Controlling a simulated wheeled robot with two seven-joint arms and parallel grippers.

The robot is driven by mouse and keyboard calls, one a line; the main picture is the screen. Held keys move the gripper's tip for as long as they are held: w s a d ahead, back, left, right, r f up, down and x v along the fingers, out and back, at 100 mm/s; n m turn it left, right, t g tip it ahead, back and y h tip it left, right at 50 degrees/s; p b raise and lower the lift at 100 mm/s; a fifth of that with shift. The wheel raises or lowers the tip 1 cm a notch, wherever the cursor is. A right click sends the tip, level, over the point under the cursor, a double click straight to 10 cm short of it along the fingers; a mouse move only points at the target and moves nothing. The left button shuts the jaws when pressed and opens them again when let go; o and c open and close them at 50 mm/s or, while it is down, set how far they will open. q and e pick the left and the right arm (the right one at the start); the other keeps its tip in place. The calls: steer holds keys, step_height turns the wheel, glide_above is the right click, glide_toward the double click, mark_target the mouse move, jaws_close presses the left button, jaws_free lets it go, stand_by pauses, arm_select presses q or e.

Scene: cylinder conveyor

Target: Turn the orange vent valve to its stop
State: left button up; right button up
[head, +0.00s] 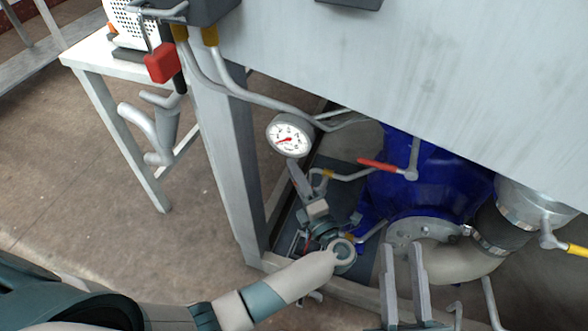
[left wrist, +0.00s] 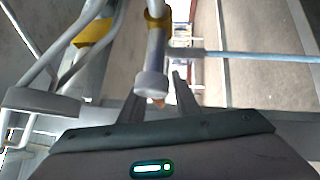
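No handle that is plainly the orange vent valve shows in the head view. My left gripper (head: 298,178) is below the dial gauge (head: 290,136). It also shows in the left wrist view (left wrist: 157,95), its fingers apart, with no grip visible. My right gripper (head: 403,248) is open and empty in front of the blue tank (head: 425,185).
A red lever (head: 383,166) is on a pipe by the blue tank. A yellow handle (head: 577,250) is at the far right. Grey pipes and a frame post (head: 228,160) crowd my left gripper. A grey panel (head: 420,70) overhangs the tank. Open floor lies to the left.

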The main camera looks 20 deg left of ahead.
steer(key=shift+s, duration=0.1)
arm_select(q)
jaws_close()
